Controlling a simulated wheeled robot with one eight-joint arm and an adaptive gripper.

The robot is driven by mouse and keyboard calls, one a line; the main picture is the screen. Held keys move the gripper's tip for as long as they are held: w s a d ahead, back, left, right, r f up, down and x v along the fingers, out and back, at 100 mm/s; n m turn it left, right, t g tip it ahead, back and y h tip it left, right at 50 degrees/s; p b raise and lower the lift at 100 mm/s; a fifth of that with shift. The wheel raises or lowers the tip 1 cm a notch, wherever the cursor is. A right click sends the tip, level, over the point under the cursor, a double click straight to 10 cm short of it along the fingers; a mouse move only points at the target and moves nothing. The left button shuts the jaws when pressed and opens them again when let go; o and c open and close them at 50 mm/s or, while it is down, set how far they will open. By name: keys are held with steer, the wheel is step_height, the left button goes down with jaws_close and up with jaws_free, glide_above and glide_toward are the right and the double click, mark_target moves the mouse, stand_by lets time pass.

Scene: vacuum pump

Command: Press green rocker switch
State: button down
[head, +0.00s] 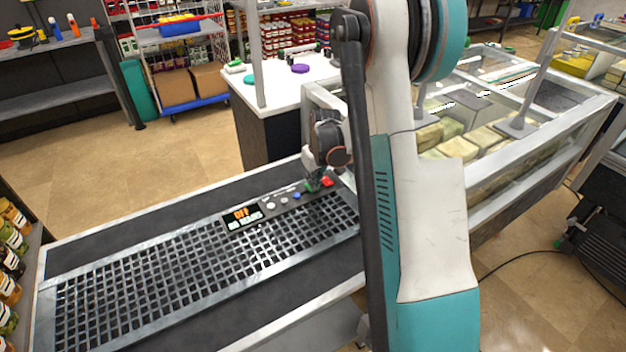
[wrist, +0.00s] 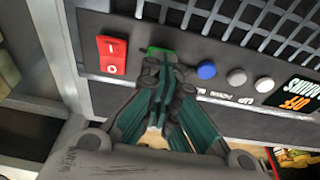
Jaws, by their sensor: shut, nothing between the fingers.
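The green rocker switch (wrist: 156,50) is on the dark control strip, mostly hidden behind my fingertips in the wrist view; a bit of green (head: 310,187) also shows in the head view. My gripper (wrist: 168,66) is shut and empty, its fingertips right at the green switch. I cannot tell whether they touch it. In the head view my gripper (head: 316,178) points down at the right end of the strip. The red rocker switch (wrist: 112,55), marked I and O, is just left of the green one in the wrist view.
A blue button (wrist: 206,70) and two grey buttons (wrist: 236,77) sit right of my fingers, then a display (wrist: 297,98) with orange "OFF" text. The metal grid (head: 190,262) lies along the strip. A glass case (head: 480,150) stands to the right.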

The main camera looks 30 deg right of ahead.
steer(key=shift+s+f+b, duration=0.2)
steer(key=shift+f+b, duration=0.1)
steer(key=shift+f, duration=0.2)
steer(key=shift+r, duration=0.1)
steer(key=shift+w, duration=0.15)
steer(key=shift+w+r, duration=0.2)
steer(key=shift+w, duration=0.4)
steer(key=shift+r+p, duration=0.35)
steer(key=shift+r, duration=0.05)
steer(key=s+p+v, duration=0.2)
steer(key=p+v, duration=0.3)
steer(key=v, duration=0.8)
steer(key=shift+f, duration=0.3)
